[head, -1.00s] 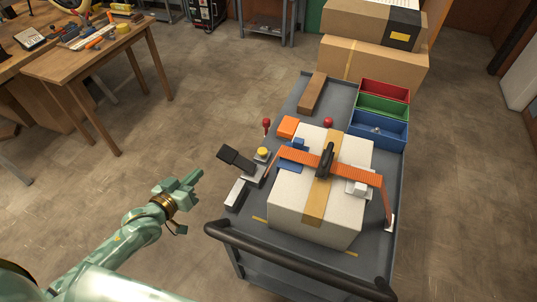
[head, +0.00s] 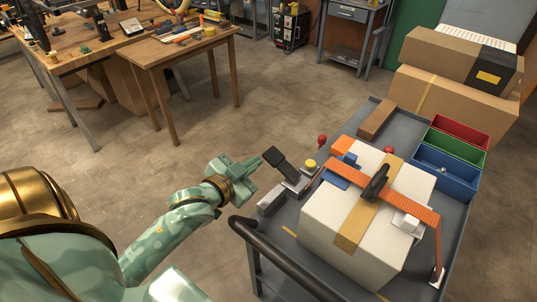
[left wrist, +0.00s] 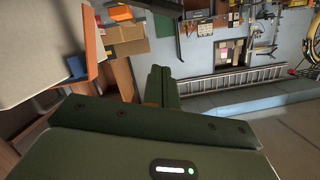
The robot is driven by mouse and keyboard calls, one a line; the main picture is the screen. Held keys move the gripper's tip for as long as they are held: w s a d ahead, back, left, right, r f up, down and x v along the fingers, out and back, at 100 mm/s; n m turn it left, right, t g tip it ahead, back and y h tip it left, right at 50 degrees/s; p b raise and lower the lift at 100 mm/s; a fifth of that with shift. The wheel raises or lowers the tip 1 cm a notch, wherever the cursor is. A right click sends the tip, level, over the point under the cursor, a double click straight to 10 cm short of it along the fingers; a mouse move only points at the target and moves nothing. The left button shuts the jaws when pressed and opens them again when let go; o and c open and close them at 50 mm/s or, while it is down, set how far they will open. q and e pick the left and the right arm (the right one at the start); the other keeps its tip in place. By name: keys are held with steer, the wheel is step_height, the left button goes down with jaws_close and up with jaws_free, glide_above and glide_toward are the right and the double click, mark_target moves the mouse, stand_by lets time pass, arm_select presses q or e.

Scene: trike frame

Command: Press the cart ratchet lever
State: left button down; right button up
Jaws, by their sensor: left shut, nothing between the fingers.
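The ratchet lever (head: 279,162) is a black paddle on a metal base at the left edge of the grey cart (head: 402,122), tilted up to the left. It belongs by the orange strap (head: 410,204) that runs over the white box (head: 325,222). My left gripper (head: 258,164) is shut and empty, just left of the paddle; I cannot tell whether it touches. In the left wrist view its closed fingers (left wrist: 158,84) point away from the camera, and a dark bar (left wrist: 166,14) shows beyond them. My right gripper is out of view.
A red-knobbed lever (head: 321,140) and a yellow button (head: 310,163) stand close to the paddle. The black cart handle (head: 285,265) runs along the near side. Red, green and blue bins (head: 446,176) sit at the right. The floor left of the cart is clear.

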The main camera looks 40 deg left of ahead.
arm_select(q)
steer(key=b, duration=0.3)
glide_above(270, 161)
steer(key=d, duration=0.2)
step_height(270, 161, down, 2)
steer(key=f, duration=0.1)
steer(key=shift+a+f+b, duration=0.4)
steer(key=shift+f+b, duration=0.05)
steer(key=shift+f, duration=0.2)
steer(key=shift+a+f+b, duration=0.35)
steer(key=shift+f+b, duration=0.05)
steer(key=shift+f, duration=0.2)
steer(key=shift+a+f, duration=0.2)
steer(key=shift+f, duration=0.1)
